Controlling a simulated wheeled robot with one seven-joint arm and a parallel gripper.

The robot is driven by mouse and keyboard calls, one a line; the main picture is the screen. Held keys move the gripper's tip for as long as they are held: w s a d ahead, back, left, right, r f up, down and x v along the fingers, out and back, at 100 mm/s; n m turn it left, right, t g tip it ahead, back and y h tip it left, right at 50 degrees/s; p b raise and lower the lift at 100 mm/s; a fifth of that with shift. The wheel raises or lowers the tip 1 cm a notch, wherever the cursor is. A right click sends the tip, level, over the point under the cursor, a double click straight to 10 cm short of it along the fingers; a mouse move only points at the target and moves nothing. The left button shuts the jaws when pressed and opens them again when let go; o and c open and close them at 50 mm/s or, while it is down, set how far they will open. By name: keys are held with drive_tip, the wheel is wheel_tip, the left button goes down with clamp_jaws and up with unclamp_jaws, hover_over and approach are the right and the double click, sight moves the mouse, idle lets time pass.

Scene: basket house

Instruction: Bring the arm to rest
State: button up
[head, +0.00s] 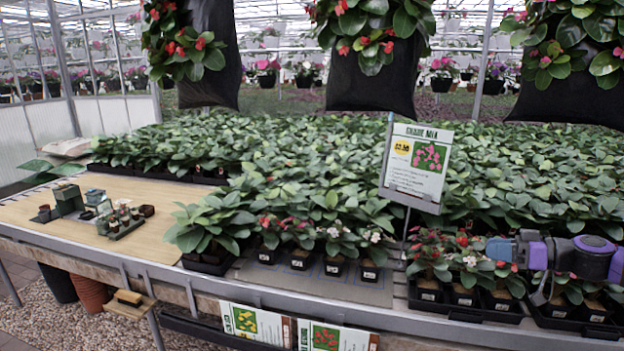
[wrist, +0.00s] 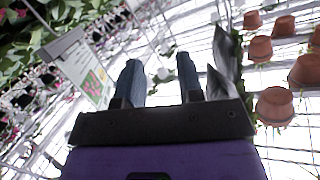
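My gripper (head: 499,249) is at the right of the head view, over the front row of potted flowers, with its blue fingers pointing left toward the sign. My purple and grey arm reaches in from the right edge. In the wrist view my gripper (wrist: 159,68) shows two blue fingers standing well apart, with nothing between them. The gripper is open and empty. Whether the arm touches the leaves below it cannot be told.
A price sign (head: 415,164) stands left of my gripper. Potted plants (head: 330,180) fill most of the bench. Small pots and a green tray (head: 126,229) stand on the bare board (head: 170,240) at left. Dark hanging planters (head: 372,85) hang above. Terracotta pots (wrist: 275,105) show in the wrist view.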

drive_tip(key=s+a+f+g+h, duration=0.7)
drive_tip(key=s+a+f+g, duration=0.15)
drive_tip(key=a, duration=0.35)
drive_tip(key=s+r+m+t+h, duration=0.2)
drive_tip(key=s+r+m+h, duration=0.1)
drive_tip(key=s+r, duration=0.7)
drive_tip(key=s+a+r+m+t+h, duration=0.1)
drive_tip(key=s+r+m+t+h, duration=0.2)
drive_tip(key=s+r, duration=0.6)
wheel_tip(320, 180, up, 9)
drive_tip(key=shift+s+m, duration=0.35)
drive_tip(key=shift+m, duration=0.75)
drive_tip(key=shift+w+a, duration=0.1)
drive_tip(key=shift+a, duration=0.1)
